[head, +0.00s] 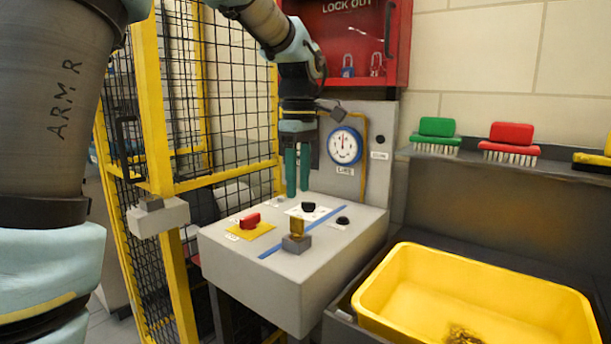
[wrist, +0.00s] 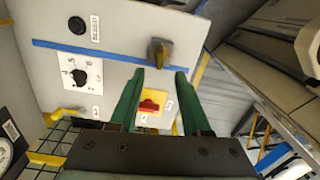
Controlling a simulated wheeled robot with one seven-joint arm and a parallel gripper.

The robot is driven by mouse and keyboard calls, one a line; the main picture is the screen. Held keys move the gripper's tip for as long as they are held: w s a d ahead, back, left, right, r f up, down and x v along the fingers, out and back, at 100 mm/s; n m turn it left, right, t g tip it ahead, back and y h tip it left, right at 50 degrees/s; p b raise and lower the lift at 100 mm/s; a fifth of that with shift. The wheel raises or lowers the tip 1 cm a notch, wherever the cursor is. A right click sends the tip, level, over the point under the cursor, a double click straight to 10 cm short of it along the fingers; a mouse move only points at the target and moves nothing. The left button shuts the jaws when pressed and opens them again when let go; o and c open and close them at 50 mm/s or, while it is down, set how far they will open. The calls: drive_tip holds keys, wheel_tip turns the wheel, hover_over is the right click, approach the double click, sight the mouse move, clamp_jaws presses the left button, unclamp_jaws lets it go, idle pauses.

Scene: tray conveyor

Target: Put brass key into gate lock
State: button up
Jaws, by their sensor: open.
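The brass key (head: 297,227) stands upright in a small grey block (head: 296,243) on the front of the grey control box. It also shows in the wrist view (wrist: 160,52), beyond and between the fingertips. A light grey box on the yellow gate post, which looks like the gate lock (head: 158,217), is at the left in the head view, with a small dark piece on top. My gripper (head: 298,190) has two green fingers pointing down over the back of the control box; in the wrist view the fingers (wrist: 160,75) are apart with nothing between them.
The control box (head: 290,285) carries a red switch (head: 250,220) on a yellow plate, a black knob (head: 308,206), a black button (head: 343,220) and a blue stripe. A gauge (head: 345,145) stands behind. A yellow tray (head: 480,265) is right. Yellow-framed mesh (head: 225,95) is left.

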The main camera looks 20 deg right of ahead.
sight(297, 217)
drive_tip(key=f, duration=0.4)
drive_tip(key=f+p, duration=0.1)
drive_tip(key=f, duration=0.3)
drive_tip(key=shift+a+f, duration=0.2)
drive_tip(key=shift+f, duration=0.15)
clamp_jaws()
drive_tip(key=shift+r, duration=0.2)
drive_tip(key=shift+r+p, duration=1.65)
